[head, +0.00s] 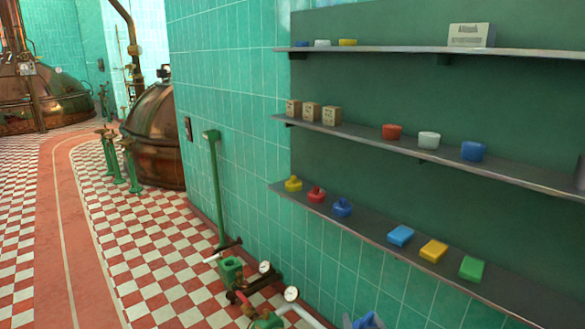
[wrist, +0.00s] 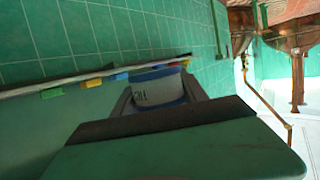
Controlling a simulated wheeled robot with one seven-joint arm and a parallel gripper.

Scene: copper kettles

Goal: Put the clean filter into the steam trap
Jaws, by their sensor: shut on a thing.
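My gripper (wrist: 158,84) is shut on a whitish cylinder with blue ends and dark lettering, which looks like the filter (wrist: 156,92). The held piece sits between two grey fingers in the wrist view; its far side is hidden. In the head view a small blue and grey shape shows at the bottom edge, perhaps the gripper end with the piece; it is cut off. A green hollow-topped fitting (head: 231,271), which looks like the steam trap, stands low on the pipework by the wall, left of that shape. The inside of the fitting is too small to make out.
A pressure gauge (head: 264,267) and a second gauge (head: 291,294) stand on the pipes. Wall shelves at right hold coloured blocks, knobbed pieces and boxes; the lowest shelf (head: 375,236) juts out above the pipework. The checkered floor (head: 160,270) at left is open.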

